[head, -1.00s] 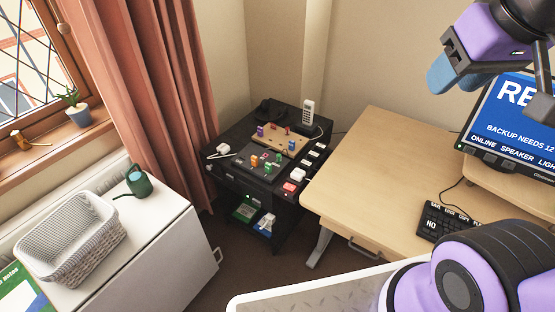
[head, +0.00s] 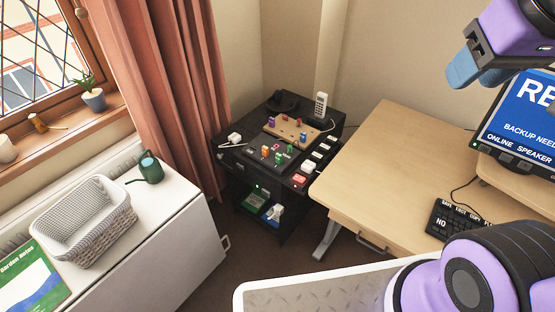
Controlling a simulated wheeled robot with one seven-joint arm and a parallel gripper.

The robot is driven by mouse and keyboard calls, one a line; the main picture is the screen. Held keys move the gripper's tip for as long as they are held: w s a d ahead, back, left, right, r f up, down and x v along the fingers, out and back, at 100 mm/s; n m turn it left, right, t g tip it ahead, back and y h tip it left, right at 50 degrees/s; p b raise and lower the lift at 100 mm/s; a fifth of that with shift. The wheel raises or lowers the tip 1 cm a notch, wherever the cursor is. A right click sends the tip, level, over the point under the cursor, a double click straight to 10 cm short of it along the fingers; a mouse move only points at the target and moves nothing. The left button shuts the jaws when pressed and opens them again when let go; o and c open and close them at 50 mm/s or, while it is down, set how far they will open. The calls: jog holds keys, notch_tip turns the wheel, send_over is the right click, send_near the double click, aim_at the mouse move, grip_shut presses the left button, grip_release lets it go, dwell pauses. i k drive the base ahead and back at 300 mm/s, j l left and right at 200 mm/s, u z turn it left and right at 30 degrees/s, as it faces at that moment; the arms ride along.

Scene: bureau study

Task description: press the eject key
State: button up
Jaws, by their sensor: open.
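A dark keypad (head: 457,219) lies on the light wooden desk at the lower right of the head view. Its top row bears small white words and one larger label reads "NO"; I cannot make out an eject key for sure. A black stand (head: 247,166) beside the desk carries a panel with several small coloured pieces and white and red buttons, whose labels are too small to read. My gripper (head: 481,68), with blue fingertips, is open and empty at the upper right, in front of the screen and apart from the keypad and stand.
A screen (head: 522,115) about a backup stands on the desk's right. A white cabinet (head: 150,245) at left holds a wicker basket (head: 112,226) and a green watering can (head: 149,168). A phone (head: 320,105) stands at the stand's back. The desk (head: 385,170) is mostly bare.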

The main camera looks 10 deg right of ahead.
aim_at(460, 210)
jog(key=l+z, duration=0.1)
jog(key=z, duration=0.65)
jog(key=l+z, duration=0.15)
jog(key=z, duration=0.25)
jog(key=l+z, duration=0.1)
jog(key=z, duration=0.25)
